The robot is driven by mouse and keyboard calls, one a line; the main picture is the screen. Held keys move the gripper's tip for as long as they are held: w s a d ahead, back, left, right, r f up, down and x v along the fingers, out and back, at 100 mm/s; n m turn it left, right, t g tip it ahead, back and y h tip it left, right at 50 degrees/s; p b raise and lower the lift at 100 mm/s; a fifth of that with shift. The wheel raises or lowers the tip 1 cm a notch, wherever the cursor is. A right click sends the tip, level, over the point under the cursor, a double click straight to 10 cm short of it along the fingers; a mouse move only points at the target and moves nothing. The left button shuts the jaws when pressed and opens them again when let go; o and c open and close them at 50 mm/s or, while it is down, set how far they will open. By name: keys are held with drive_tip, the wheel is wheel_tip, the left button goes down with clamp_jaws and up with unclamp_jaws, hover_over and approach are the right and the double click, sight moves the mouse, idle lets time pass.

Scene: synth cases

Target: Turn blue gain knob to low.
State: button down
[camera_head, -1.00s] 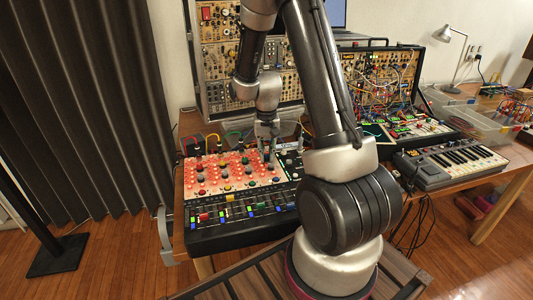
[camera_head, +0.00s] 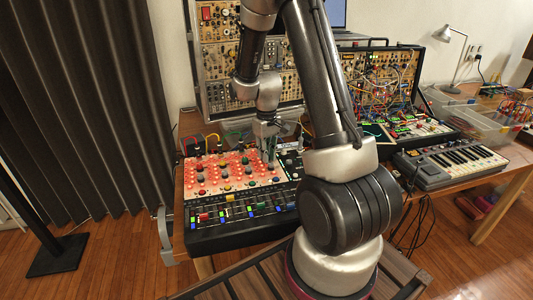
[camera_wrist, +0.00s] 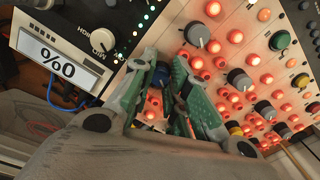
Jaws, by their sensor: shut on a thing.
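The mixer panel (camera_head: 207,189) lies on the wooden table, its upper part covered with red-lit buttons and knobs. In the wrist view a blue knob (camera_wrist: 160,72) sits between the green-padded fingers of my gripper (camera_wrist: 163,82), which is shut on it. Part of the knob is hidden by the fingers, and its pointer mark cannot be made out. In the head view my gripper (camera_head: 269,158) points down at the upper right of the panel and hides the knob. A white display (camera_wrist: 60,53) beside the knob reads "%0" as pictured.
A grey knob (camera_wrist: 197,33) and a dark blue-grey knob (camera_wrist: 239,79) stand close to the fingers. A white knob (camera_wrist: 103,40) is on the display unit. Cables (camera_head: 228,135) rise behind the panel. A keyboard (camera_head: 455,165) stands at right.

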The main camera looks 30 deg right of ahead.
idle(0.3)
drive_tip(key=c, duration=1.3)
unclamp_jaws()
drive_tip(key=shift+c, duration=0.2)
wheel_tip(320, 180, up, 12)
